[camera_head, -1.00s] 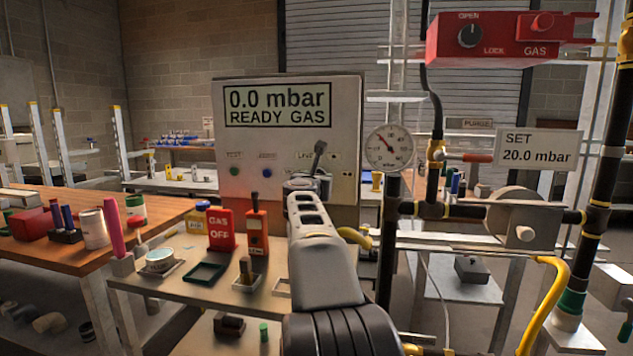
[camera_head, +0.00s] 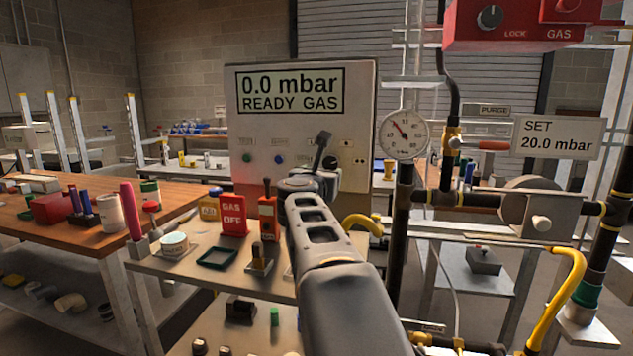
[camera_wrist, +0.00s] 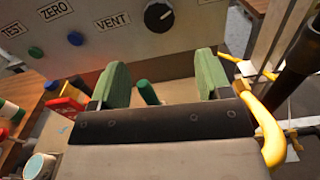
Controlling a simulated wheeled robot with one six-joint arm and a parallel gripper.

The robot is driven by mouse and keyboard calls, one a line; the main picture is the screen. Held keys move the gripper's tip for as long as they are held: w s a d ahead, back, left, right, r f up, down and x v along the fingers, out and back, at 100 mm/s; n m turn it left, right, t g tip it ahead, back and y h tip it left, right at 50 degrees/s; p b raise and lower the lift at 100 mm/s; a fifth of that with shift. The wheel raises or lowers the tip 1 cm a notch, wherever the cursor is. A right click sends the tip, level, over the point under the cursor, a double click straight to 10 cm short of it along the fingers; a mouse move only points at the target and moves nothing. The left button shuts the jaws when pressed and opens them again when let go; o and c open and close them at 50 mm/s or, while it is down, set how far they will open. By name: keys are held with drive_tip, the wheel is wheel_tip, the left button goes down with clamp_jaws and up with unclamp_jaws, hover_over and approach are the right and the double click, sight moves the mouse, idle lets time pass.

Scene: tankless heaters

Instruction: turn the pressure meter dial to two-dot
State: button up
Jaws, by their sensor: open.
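The pressure meter (camera_head: 300,130) is a light box whose display reads 0.0 mbar, READY GAS. In the wrist view, its black dial (camera_wrist: 159,16) sits on the front panel, right of the VENT label. The dial has a light mark, too small to read as a setting. In the head view, the dial is hard to make out beside my wrist, and two dark dots (camera_head: 359,160) show near the panel's right edge. My gripper (camera_wrist: 161,76) is open, its green fingers spread below the dial and apart from it. In the head view my arm hides the fingers.
A bench (camera_head: 180,268) before the meter holds a red GAS OFF block (camera_head: 232,216), an orange tool (camera_head: 267,210) and a green tray (camera_head: 217,257). A round gauge (camera_head: 403,133) and pipes stand right. A yellow hose (camera_wrist: 262,115) passes beside my right finger.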

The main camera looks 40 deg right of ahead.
drive_tip(key=shift+v, duration=2.25)
drive_tip(key=shift+r, duration=0.1)
